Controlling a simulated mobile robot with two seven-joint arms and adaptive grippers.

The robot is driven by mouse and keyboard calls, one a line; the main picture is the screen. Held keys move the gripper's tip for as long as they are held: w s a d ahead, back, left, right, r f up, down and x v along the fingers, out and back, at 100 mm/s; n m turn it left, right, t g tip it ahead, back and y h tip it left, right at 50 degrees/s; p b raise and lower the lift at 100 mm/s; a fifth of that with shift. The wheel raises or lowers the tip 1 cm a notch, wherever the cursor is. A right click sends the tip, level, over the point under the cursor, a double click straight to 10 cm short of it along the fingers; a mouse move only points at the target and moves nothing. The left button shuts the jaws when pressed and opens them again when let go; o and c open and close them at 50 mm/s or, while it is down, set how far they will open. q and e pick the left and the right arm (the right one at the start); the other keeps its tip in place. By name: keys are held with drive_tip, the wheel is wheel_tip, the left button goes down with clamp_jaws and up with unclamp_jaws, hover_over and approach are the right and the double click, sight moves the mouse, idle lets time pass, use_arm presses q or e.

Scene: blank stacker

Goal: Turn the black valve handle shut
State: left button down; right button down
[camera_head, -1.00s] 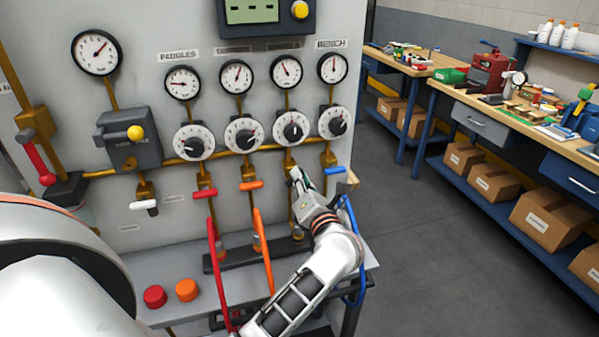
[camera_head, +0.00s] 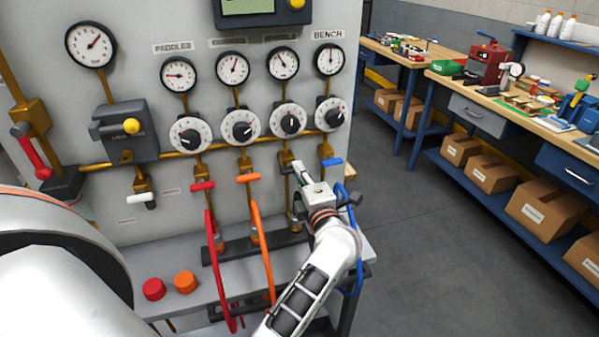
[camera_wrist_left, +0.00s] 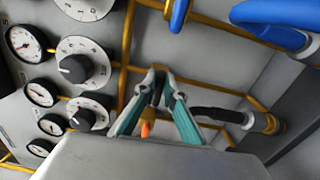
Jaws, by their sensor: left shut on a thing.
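My left gripper (camera_head: 300,171) is at the third valve column of the grey panel, between the orange handle (camera_head: 248,178) and the blue handle (camera_head: 331,162). In the left wrist view its two teal-lined fingers (camera_wrist_left: 160,82) close together around a small dark piece at the brass pipe. This appears to be the black valve handle, mostly hidden by the fingers in both views. The dial (camera_head: 289,120) above that column has its pointer near vertical. My right gripper is not in view.
A red handle (camera_head: 202,186) and a white handle (camera_head: 141,198) sit further left. Red and orange hoses (camera_head: 262,245) hang below, and a blue hose (camera_head: 353,235) runs close beside my wrist. Workbenches with boxes stand right, beyond open floor.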

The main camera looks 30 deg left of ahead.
use_arm(q)
drive_tip(key=shift+a+r+m, duration=0.1)
drive_tip(key=shift+r+m, duration=0.1)
drive_tip(key=shift+m, duration=0.1)
idle(0.4)
drive_tip(key=c, duration=2.1)
unclamp_jaws()
drive_tip(key=shift+f, duration=0.2)
